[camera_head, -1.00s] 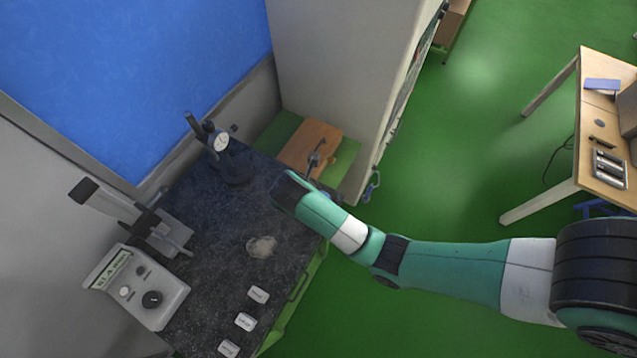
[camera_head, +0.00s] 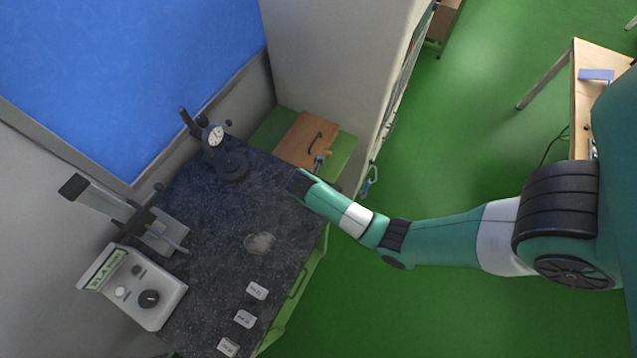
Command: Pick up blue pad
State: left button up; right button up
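A small flat blue object (camera_head: 596,75), which looks like the blue pad, lies on the wooden table (camera_head: 586,56) at the far right. My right arm comes in from the right and reaches over the right edge of the dark granite slab. The tip of my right gripper (camera_head: 319,161) shows as a small grey shape beside the brown wooden case, far to the left of the blue object. Its fingers are too small and partly hidden to tell whether they are open. My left gripper is not in view.
The dark slab (camera_head: 225,215) carries a dial gauge stand (camera_head: 232,165), a measuring device with a display box (camera_head: 135,285) and several small labelled blocks. A brown wooden case (camera_head: 306,141) lies behind the slab. Green floor (camera_head: 460,140) is clear between slab and wooden table.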

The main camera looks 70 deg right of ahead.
jog(key=shift+f, duration=0.1)
grip_shut()
dwell(0.3)
